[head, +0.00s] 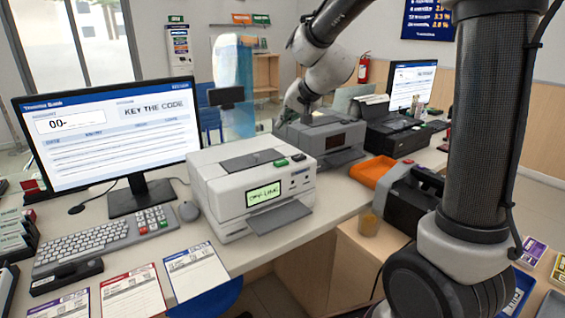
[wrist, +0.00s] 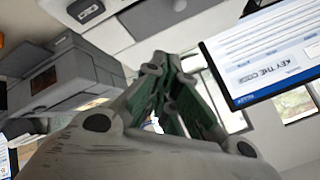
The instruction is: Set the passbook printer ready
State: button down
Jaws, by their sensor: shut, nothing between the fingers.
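The white passbook printer (head: 232,196) stands on the counter right of the monitor. Its small lit green display seems to read "OFF-LINE". A green button (head: 281,162) and a dark button (head: 299,157) sit on its top right edge, and a tray juts from its front. The monitor (head: 110,128) shows "KEY THE CODE" and "00-"; part of it also shows in the wrist view (wrist: 268,50). A keyboard with a keypad (head: 105,235) lies before it. My gripper (head: 290,112) is shut and empty, above the counter behind the printer; its fingers meet in the wrist view (wrist: 162,62).
A grey machine (head: 325,138) stands just behind the white printer, close to my gripper. A mouse (head: 188,211) and several paper forms (head: 196,270) lie in front. An orange tray (head: 372,172) is at the right. A clear panel (head: 232,88) stands behind.

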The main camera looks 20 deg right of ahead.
aim_at(284, 160)
jog(key=shift+f, duration=4.45)
jog(key=shift+f, duration=0.4)
jog(key=shift+f, duration=0.45)
jog(key=shift+a+r, duration=0.1)
jog(key=shift+r, duration=0.8)
